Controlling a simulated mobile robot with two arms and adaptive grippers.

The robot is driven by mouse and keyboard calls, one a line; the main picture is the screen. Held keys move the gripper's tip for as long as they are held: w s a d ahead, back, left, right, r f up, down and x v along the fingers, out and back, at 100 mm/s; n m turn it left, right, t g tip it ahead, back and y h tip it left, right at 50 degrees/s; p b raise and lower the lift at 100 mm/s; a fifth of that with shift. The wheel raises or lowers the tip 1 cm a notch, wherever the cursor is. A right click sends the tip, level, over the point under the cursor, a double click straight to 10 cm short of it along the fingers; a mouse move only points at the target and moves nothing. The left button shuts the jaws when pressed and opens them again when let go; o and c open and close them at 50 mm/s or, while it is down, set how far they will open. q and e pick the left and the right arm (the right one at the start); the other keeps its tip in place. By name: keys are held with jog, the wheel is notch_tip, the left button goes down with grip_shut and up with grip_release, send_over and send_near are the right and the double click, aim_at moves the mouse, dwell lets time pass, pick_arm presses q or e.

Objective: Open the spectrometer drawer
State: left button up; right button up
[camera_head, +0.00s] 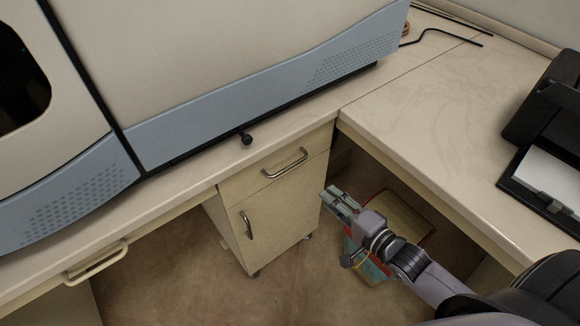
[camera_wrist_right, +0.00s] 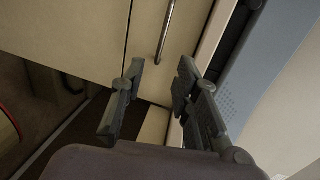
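The spectrometer (camera_head: 220,60) is a large beige machine with a blue-grey lower band, standing on the desk at the upper left. Below the desk top, a cabinet has a beige drawer (camera_head: 262,180) with a curved metal handle (camera_head: 284,163). The drawer front looks shut. My right gripper (camera_head: 333,197) is right of and below this handle, apart from it. In the right wrist view my right gripper (camera_wrist_right: 161,72) is open and empty, with a metal handle (camera_wrist_right: 166,32) beyond the fingertips. My left gripper is out of view.
Below the drawer is a cabinet door with its own handle (camera_head: 247,225). Another handle (camera_head: 97,263) is at the lower left. A reddish box lies on the floor behind my gripper.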

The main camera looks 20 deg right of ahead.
aim_at(290, 167)
jog(key=x, duration=1.7)
jog(key=shift+w+a+r, duration=0.1)
jog(key=shift+w+r, duration=0.1)
jog(key=shift+r, duration=0.15)
grip_shut()
